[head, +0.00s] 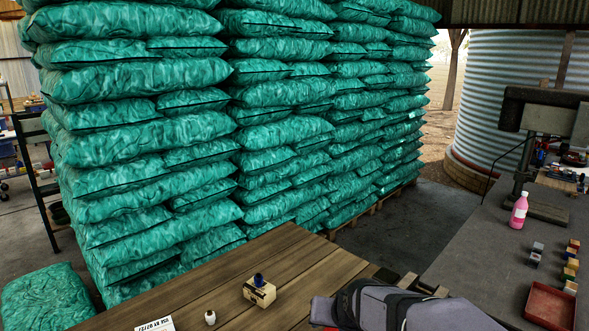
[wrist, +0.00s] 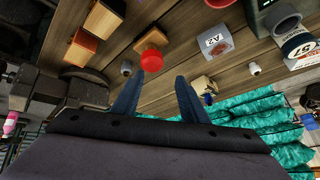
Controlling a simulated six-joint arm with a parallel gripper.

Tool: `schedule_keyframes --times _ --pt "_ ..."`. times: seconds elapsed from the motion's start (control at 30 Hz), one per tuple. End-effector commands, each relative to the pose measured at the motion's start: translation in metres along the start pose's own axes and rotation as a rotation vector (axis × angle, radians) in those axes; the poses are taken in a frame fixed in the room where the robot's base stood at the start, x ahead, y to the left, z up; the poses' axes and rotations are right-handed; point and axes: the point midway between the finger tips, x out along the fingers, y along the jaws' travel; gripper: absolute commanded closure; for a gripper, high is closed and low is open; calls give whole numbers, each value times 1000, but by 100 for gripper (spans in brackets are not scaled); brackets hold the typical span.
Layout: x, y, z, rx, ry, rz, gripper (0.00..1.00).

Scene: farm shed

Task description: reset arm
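My gripper (wrist: 160,76) shows in the wrist view with its two blue-grey fingers spread apart. Nothing is held between them. A red round piece (wrist: 152,61) appears just beyond the fingertips, over the wooden table; I cannot tell how far away it is. In the head view, the grey-purple and black part at the bottom edge (head: 405,312) looks like my arm, and the fingers cannot be made out there.
The wooden table (head: 310,262) holds a tan box with a dark blue top (head: 262,294) and a small white bottle (head: 210,318). Stacked green bags (head: 130,130) stand behind. On the right, a grey bench (head: 480,265) carries a pink bottle (head: 519,212), small blocks and a red tray (head: 533,314).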

Motion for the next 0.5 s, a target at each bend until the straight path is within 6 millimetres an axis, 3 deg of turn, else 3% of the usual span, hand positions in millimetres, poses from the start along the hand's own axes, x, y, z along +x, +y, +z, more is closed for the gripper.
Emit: schedule_keyframes --times 0.03,0.2,0.3,0.5 --pt "-16 12 17 38 -68 14 60" --pt "-38 49 117 39 -324 75 60" --pt "-53 64 162 32 -440 99 60" --pt "-64 86 226 -32 -574 137 60"
